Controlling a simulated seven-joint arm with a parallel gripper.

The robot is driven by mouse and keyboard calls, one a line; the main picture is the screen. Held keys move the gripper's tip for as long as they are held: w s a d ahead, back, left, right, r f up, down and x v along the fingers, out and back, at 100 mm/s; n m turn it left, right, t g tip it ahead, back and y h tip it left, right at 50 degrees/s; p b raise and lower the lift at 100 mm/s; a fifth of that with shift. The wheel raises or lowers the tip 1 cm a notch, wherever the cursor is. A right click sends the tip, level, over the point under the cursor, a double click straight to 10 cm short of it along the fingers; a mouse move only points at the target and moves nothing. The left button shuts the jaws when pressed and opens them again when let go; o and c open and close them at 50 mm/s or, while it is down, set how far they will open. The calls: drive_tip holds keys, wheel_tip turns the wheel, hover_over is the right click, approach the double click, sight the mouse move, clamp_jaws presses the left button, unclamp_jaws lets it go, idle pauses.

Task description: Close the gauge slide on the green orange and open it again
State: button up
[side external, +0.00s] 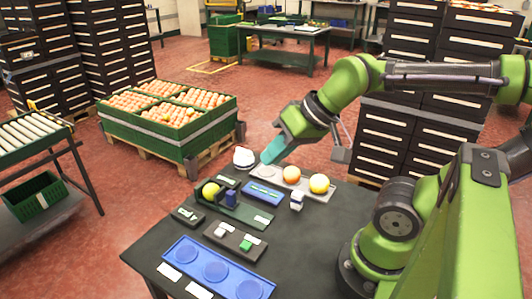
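A yellow-green orange (210,191) sits at the left part of a dark green gauge base (246,214) on the black table. A blue upright block (231,199), seemingly the gauge slide, stands just right of the orange. I cannot tell whether the block touches the orange. My gripper (272,151), with teal fingers, is above the back of the table, behind and to the right of the gauge, apart from it. The fingers overlap in this view, so their opening is hidden. I see nothing held in them.
A pale tray (267,173) at the back holds an orange fruit (292,175) and a yellow one (319,183). A white domed object (244,157), a blue flat case (263,193) and a white block (297,201) stand near the gauge. A blue three-recess tray (216,271) lies in front.

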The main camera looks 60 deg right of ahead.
drive_tip(key=shift+o, duration=1.3)
drive_tip(key=shift+w+f, duration=0.15)
drive_tip(key=shift+f, duration=0.25)
drive_tip(key=o, duration=0.4)
drive_tip(key=w, duration=0.1)
drive_tip(key=w+g, duration=0.1)
drive_tip(key=w+f, duration=0.1)
drive_tip(key=shift+d+g, duration=0.35)
drive_tip(key=shift+g, duration=0.05)
drive_tip(key=shift+o, duration=0.2)
drive_tip(key=n+g+h, duration=0.2)
drive_tip(key=n+g, duration=0.2)
drive_tip(key=g, duration=0.1)
hover_over(230, 192)
drive_tip(key=shift+f, duration=1.8)
wheel_tip(230, 192, down, 16)
drive_tip(key=shift+f, duration=0.2)
clamp_jaws()
